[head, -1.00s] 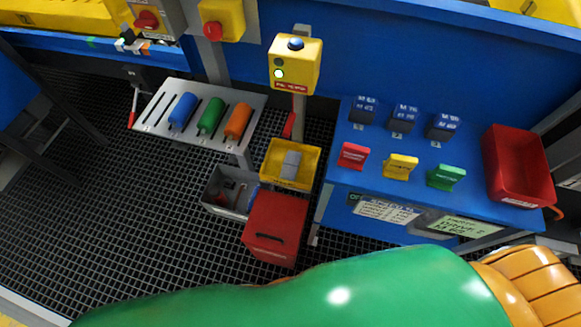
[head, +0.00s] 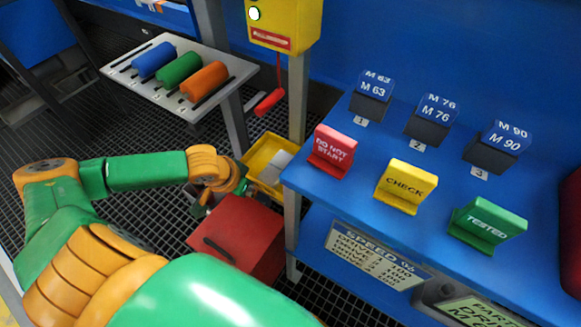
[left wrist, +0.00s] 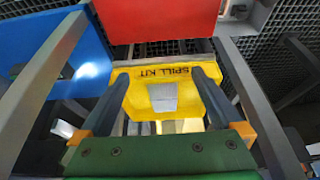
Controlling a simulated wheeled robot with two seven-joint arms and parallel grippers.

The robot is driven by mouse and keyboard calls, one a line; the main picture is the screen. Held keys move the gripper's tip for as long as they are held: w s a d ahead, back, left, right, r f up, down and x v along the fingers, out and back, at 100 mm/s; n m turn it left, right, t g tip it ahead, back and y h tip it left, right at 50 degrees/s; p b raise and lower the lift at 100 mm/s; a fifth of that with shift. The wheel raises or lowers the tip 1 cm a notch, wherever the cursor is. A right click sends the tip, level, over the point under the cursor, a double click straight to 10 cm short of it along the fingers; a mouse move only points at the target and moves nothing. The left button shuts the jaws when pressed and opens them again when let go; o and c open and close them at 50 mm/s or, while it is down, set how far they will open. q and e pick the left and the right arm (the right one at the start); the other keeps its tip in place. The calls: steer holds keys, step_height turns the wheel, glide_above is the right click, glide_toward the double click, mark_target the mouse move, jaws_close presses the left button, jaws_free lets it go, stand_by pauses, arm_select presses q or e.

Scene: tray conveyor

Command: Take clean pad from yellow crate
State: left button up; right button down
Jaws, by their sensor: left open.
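The yellow crate (head: 256,150) stands on the floor beside the blue table's leg, partly hidden by my left arm in the head view. In the left wrist view the crate (left wrist: 133,97) carries the words "SPILL KIT" on its rim. A light grey pad (left wrist: 163,97) lies in it; it also shows in the head view (head: 281,159). My left gripper (left wrist: 160,74) is open and empty, its two fingers appearing on either side of the crate, pointing toward it. In the head view my left gripper (head: 238,187) is near the crate's left side. My right gripper is not in view.
A red toolbox (head: 240,232) stands right by the crate. The blue table (head: 335,205) with signs and blocks rises to the right. A post with a yellow box (head: 285,22) and a rack (head: 140,75) of coloured cylinders stand behind. The grated floor is open at left.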

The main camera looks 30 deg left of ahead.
mark_target(273, 172)
arm_select(q)
steer(key=w, duration=0.4)
steer(key=w+b, duration=0.1)
steer(key=w, duration=0.2)
steer(key=shift+d, duration=0.3)
steer(key=b+x, duration=0.2)
steer(key=x, duration=0.2)
steer(key=shift+w+f, duration=0.2)
steer(key=shift+w, duration=0.1)
steer(key=shift+w+f, duration=0.2)
steer(key=shift+f, duration=0.1)
steer(key=shift+c, duration=0.6)
steer(key=c, duration=1.1)
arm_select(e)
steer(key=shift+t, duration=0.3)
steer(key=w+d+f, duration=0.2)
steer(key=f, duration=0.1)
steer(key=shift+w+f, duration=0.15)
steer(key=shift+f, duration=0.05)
